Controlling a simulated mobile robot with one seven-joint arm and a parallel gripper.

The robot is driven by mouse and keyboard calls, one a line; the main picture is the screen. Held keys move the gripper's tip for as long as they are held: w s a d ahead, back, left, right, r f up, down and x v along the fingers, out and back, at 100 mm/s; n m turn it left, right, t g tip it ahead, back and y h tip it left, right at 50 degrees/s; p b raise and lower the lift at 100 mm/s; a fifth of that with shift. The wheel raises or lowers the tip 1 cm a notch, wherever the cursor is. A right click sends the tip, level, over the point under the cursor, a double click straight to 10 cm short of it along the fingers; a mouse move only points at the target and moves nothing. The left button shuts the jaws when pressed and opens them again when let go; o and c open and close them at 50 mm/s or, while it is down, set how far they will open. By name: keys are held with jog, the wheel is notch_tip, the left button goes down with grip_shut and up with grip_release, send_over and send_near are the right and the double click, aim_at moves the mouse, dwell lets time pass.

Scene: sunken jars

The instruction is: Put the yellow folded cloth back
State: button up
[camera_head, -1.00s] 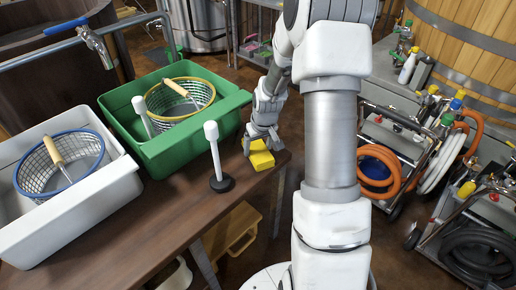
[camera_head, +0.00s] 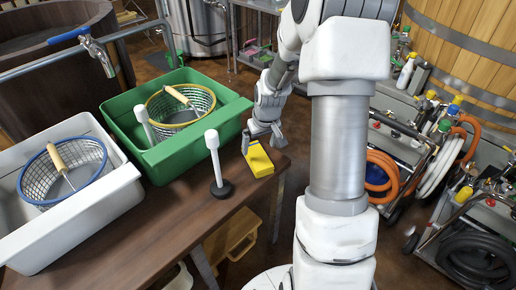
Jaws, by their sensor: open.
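The yellow folded cloth (camera_head: 258,160) lies on the brown wooden table (camera_head: 150,232) near its right end. My gripper (camera_head: 260,146) is right at the cloth, coming down from above and behind it. Its jaws are open. One finger shows at the cloth's left edge; the other is hard to make out. I cannot tell whether the fingers touch the cloth.
A white post on a black base (camera_head: 221,188) stands just left of the cloth. A green tub (camera_head: 202,138) and a white tub (camera_head: 108,203) hold wire baskets with wooden handles. The table's front strip is clear. Hose carts (camera_head: 420,150) stand on the floor at right.

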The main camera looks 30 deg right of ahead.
jog(key=p+v, duration=0.1)
jog(key=v, duration=0.5)
jog(key=shift+r+p, duration=0.3)
jog(key=shift+r, duration=0.05)
jog(key=shift+s, duration=0.1)
